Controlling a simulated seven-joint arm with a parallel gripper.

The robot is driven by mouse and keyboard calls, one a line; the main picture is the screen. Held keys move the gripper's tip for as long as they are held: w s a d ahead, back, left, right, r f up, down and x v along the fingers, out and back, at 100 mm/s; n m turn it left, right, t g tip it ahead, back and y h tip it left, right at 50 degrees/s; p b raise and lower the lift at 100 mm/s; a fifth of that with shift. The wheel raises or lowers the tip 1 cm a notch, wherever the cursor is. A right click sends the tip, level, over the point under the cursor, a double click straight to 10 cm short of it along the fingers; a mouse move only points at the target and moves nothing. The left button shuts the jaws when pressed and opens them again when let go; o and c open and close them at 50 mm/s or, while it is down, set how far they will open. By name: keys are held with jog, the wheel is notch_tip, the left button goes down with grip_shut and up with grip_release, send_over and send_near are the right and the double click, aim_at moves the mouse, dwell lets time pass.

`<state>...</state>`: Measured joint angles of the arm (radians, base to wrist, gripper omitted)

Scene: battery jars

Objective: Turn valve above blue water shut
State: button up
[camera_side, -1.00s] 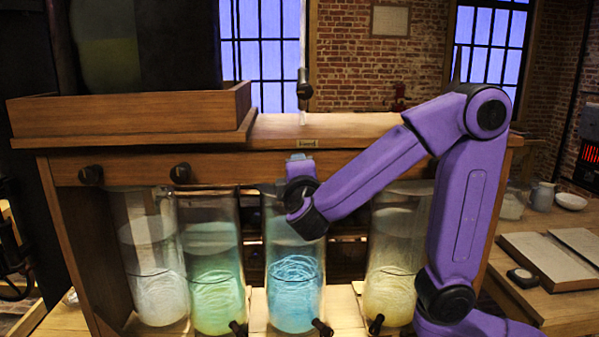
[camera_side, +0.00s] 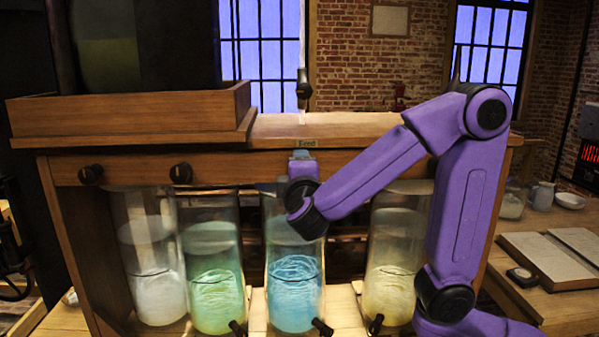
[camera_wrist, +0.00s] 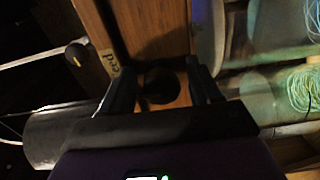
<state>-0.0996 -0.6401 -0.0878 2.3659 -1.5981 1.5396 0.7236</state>
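The jar of blue water (camera_side: 294,290) stands under the wooden beam, third from the left in the side view. The valve above it is hidden behind my gripper (camera_side: 300,180) there. In the wrist view, a dark round valve knob (camera_wrist: 160,85) shows on the wood between the two fingers of my gripper (camera_wrist: 160,80). The fingers are apart, one on each side of the knob, and a gap seems to show on both sides. The picture is dark, so I cannot tell how the knob's handle is turned.
Two dark valve knobs (camera_side: 90,174) (camera_side: 180,172) sit on the beam to the left. A jar of green water (camera_side: 218,295) stands left of the blue one and a yellowish jar (camera_side: 390,290) right. A feed tap (camera_side: 303,88) hangs above, near a "Feed" label (camera_side: 306,143).

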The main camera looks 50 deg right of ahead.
jog(key=v, duration=1.7)
jog(key=shift+s+a+r, duration=0.1)
jog(key=shift+s+a, duration=0.05)
jog(key=s+d+f+n+g+y, duration=0.25)
jog(key=d+f+g+y, duration=0.35)
jog(key=d+f, duration=0.55)
jog(key=s+a+f+g+y, duration=0.1)
jog(key=s+f+g+y, duration=0.2)
jog(key=s, duration=0.3)
jog(key=s+a+f+n+g+y, duration=0.1)
jog(key=s+f+g+y, duration=0.2)
jog(key=s, duration=0.3)
jog(key=shift+s+f+g+y, duration=0.3)
jog(key=shift+f+y, duration=0.25)
jog(key=shift+y, duration=0.05)
